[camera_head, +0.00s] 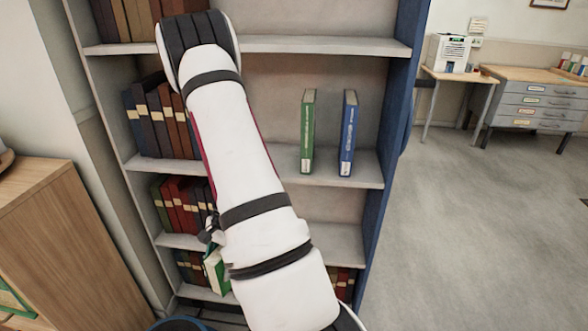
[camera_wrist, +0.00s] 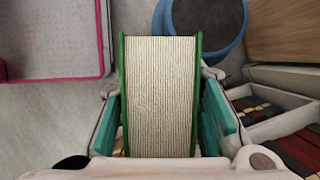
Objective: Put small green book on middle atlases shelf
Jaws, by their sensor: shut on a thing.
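The small green book (camera_head: 217,275) is in my gripper (camera_head: 210,238), low in front of the left side of the bookcase. In the wrist view the green book (camera_wrist: 160,95) has its pale page edges facing the camera and its green covers at the sides. The fingers of my gripper (camera_wrist: 160,125) are shut on it from both sides. My arm hides part of the bookcase (camera_head: 325,178). One bookcase shelf holds another green book (camera_head: 307,132) and a blue book (camera_head: 348,133), both upright, with dark books (camera_head: 160,120) at its left. I cannot read which shelf is for atlases.
That shelf has bare room between and beside the upright books. The shelf below has red books (camera_head: 180,203) at left and a bare right part. A wooden cabinet (camera_head: 60,230) stands close at left. Open floor (camera_head: 480,230) lies to the right.

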